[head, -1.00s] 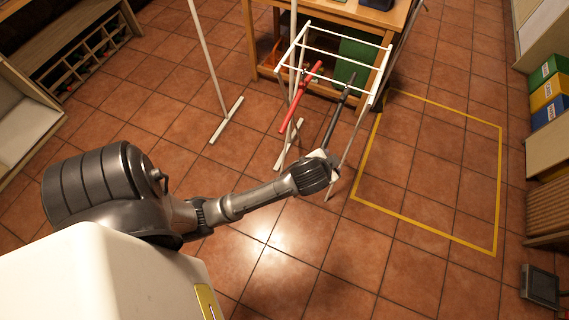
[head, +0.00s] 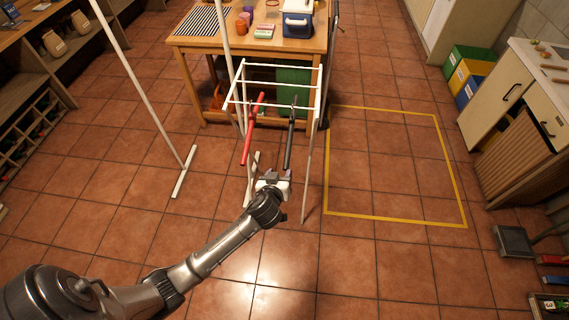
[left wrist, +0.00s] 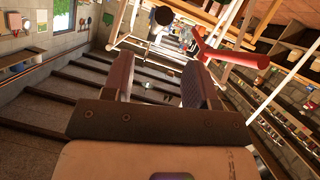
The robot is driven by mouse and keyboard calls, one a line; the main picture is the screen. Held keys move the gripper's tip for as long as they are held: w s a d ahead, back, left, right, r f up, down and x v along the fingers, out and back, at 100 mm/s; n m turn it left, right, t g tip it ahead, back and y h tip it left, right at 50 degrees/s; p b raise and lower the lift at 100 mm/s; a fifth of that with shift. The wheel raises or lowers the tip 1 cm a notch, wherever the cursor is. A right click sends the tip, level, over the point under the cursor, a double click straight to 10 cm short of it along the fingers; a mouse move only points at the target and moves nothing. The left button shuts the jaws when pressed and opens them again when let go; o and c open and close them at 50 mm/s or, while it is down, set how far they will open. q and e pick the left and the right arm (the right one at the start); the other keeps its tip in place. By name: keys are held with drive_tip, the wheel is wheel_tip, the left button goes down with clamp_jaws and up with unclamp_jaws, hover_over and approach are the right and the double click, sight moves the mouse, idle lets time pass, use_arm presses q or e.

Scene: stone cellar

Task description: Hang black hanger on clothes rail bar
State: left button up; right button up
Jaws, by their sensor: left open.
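The black hanger (head: 290,138) hangs on the white rack (head: 282,84), to the right of a red hanger (head: 251,130). My left gripper (head: 273,179) is open and empty, just below the near end of the black hanger. In the left wrist view the open fingers (left wrist: 160,82) have nothing between them. Tall white posts, perhaps of the clothes rail (head: 142,90), stand left of the rack; no top bar shows. My right gripper is not in view.
A wooden table (head: 190,41) with cups and a blue-white box (head: 297,22) stands behind the rack. A yellow floor outline (head: 395,219) lies at right on clear tiles.

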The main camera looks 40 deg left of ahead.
sight(287, 159)
use_arm(q)
drive_tip(key=b+x, duration=0.1)
drive_tip(key=x, duration=0.7)
drive_tip(key=shift+f, duration=0.1)
drive_tip(key=shift+x, duration=0.9)
drive_tip(key=shift+c, duration=0.3)
clamp_jaws()
drive_tip(key=shift+d+r, duration=0.1)
drive_tip(key=shift+r, duration=0.35)
drive_tip(key=shift+s+r+p, duration=0.15)
drive_tip(key=shift+r+p, duration=0.45)
drive_tip(key=shift+p, duration=0.2)
drive_tip(key=shift+s+d, duration=0.1)
